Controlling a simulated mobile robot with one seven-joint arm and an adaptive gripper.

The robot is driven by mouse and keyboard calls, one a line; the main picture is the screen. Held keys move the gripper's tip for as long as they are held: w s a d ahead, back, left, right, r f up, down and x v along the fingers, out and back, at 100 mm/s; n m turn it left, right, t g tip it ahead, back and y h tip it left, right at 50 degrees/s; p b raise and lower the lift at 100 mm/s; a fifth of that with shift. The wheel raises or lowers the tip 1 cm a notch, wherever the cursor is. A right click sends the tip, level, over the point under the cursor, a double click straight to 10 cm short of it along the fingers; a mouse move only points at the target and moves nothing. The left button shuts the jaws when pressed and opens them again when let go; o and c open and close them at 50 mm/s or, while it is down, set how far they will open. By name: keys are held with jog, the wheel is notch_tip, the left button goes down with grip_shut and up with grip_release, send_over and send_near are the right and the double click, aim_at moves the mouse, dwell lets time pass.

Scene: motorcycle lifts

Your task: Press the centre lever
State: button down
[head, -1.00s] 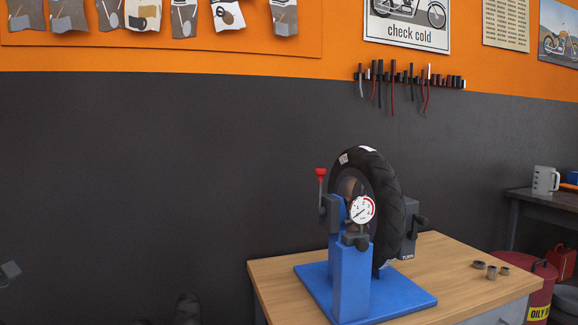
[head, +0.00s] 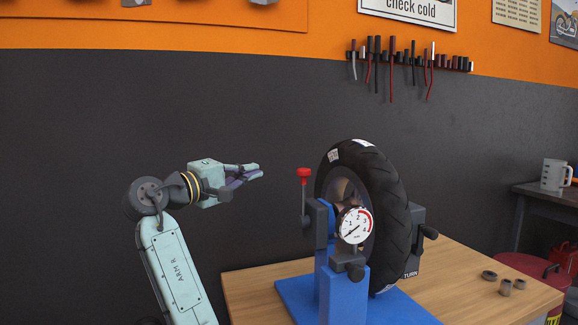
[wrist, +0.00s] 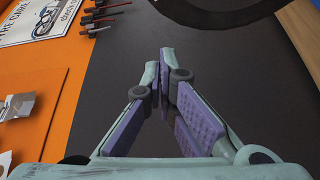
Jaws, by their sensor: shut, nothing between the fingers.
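A blue stand (head: 340,285) holds a black tyre upright on the wooden bench. It carries a lever with a red knob (head: 304,173) at the left, a dark lever (head: 355,268) under the gauge in the middle, and a dark handle (head: 428,232) at the right by the "TURN" label. My gripper (head: 260,172) is in the air left of the red knob, fingers pointing right at about its height in the picture, apart from it. The wrist view shows the two fingertips (wrist: 170,58) together, with nothing held. The levers do not show there.
The tyre (head: 375,190) stands behind the white gauge (head: 355,225). A grey mug (head: 553,175) stands on a side table. The dark wall is behind. The space between gripper and stand looks clear.

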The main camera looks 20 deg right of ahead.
jog(key=shift+s, duration=0.1)
jog(key=w+d+p, duration=0.1)
jog(key=d+p, duration=0.1)
jog(key=d, duration=0.7)
jog(key=shift+d+p, duration=0.2)
jog(key=shift+p, duration=0.2)
dwell(0.5)
